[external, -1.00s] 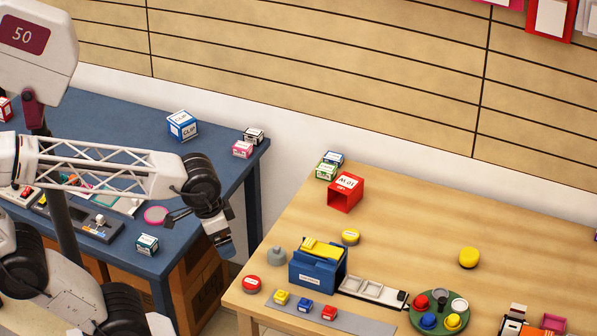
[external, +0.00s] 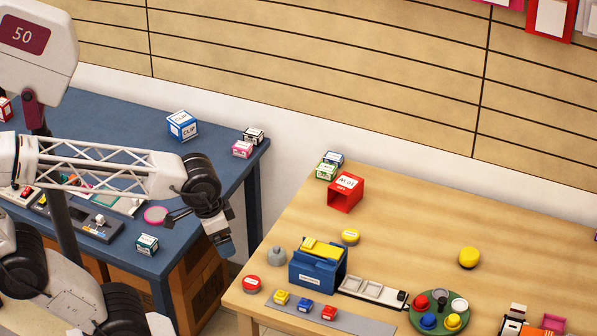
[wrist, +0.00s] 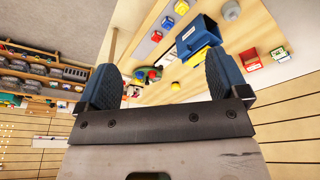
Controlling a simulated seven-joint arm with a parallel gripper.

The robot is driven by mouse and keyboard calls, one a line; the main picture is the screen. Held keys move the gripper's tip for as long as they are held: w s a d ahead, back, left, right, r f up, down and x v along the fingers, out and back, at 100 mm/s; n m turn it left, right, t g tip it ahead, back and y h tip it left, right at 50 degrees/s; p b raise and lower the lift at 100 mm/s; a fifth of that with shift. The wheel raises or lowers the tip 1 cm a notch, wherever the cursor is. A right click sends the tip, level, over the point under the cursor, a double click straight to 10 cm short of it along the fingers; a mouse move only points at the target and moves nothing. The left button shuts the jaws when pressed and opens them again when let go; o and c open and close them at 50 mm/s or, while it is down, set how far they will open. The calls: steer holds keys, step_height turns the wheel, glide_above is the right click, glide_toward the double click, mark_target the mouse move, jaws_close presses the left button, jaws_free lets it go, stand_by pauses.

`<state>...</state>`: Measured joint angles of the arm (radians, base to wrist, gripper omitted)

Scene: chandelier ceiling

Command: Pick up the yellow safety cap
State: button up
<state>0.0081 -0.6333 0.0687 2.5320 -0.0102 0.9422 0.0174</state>
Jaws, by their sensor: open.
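A yellow domed cap (external: 469,258) sits alone on the right part of the wooden table (external: 400,215), the likeliest safety cap. A small yellow spot in the wrist view (wrist: 176,86) may be this cap. My gripper (external: 224,243) hangs left of the wooden table, far from the domed cap. Its two blue-grey fingers are spread with nothing between them, as the wrist view shows (wrist: 160,64).
A red box (external: 345,193) stands farther back. The table's middle is clear. A blue table (external: 120,122) is at left.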

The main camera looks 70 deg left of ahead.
steer(key=shift+w, duration=0.1)
steer(key=w+a+f+m+g+y, duration=0.15)
steer(key=w+m+y, duration=0.35)
steer(key=w, duration=1.4)
steer(key=w+f+m+y, duration=0.2)
steer(key=w+m, duration=0.4)
steer(key=w, duration=1.2)
steer(key=m+t+y, duration=0.5)
steer(key=m, duration=0.7)
glide_toward(471, 255)
steer(key=x, duration=0.3)
steer(key=shift+f, duration=0.1)
steer(key=shift+w, duration=0.1)
steer(key=shift+x, duration=1.25)
